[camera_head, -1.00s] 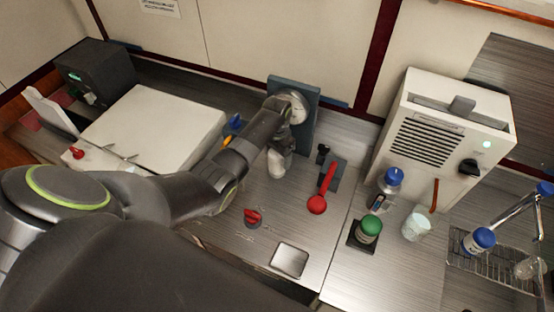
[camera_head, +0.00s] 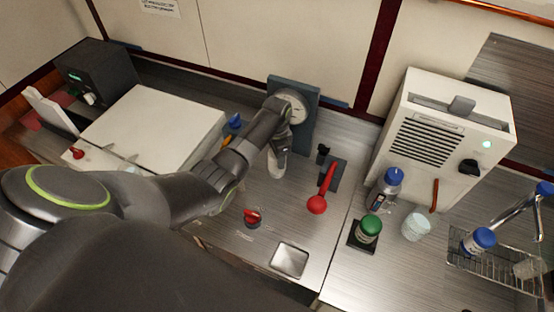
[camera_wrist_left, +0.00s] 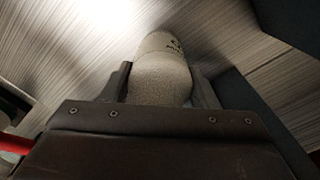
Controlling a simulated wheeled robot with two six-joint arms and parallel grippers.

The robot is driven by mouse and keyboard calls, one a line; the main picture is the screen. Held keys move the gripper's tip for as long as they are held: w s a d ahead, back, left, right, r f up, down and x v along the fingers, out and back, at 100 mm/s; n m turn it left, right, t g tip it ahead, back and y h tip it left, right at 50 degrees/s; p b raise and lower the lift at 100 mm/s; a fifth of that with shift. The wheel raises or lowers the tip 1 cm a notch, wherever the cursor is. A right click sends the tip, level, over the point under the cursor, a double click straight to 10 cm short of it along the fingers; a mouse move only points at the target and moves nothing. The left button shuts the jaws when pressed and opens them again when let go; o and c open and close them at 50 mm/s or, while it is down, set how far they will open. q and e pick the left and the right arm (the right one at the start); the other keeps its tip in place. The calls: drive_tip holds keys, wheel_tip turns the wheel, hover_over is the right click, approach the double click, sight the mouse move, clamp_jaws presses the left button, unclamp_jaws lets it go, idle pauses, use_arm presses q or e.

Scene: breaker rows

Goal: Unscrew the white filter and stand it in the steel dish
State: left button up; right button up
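The white filter (camera_wrist_left: 163,62) is a pale cylinder with small dark print, between the two fingers of my left gripper (camera_wrist_left: 160,88) in the left wrist view. Both fingers lie along its sides and look closed on it. In the head view the left gripper (camera_head: 276,148) points down in front of the grey wall plate (camera_head: 310,118), and the pale filter (camera_head: 277,168) shows below it. Whether its hidden upper end touches a fitting I cannot tell. The square steel dish (camera_head: 290,260) lies on the counter near its front edge and looks empty. My right gripper is not in view.
A red-handled tool (camera_head: 318,203) on a dark holder and a red knob (camera_head: 253,217) lie near the dish. A green-capped jar (camera_head: 368,229), a blue-capped bottle (camera_head: 388,187) and a white cup (camera_head: 416,227) stand right. A white box (camera_head: 155,128) stands left.

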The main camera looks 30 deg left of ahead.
use_arm(q)
drive_tip(key=shift+c, duration=0.5)
drive_tip(key=n, duration=0.4)
drive_tip(key=shift+r, duration=0.1)
drive_tip(key=shift+r, duration=2.4)
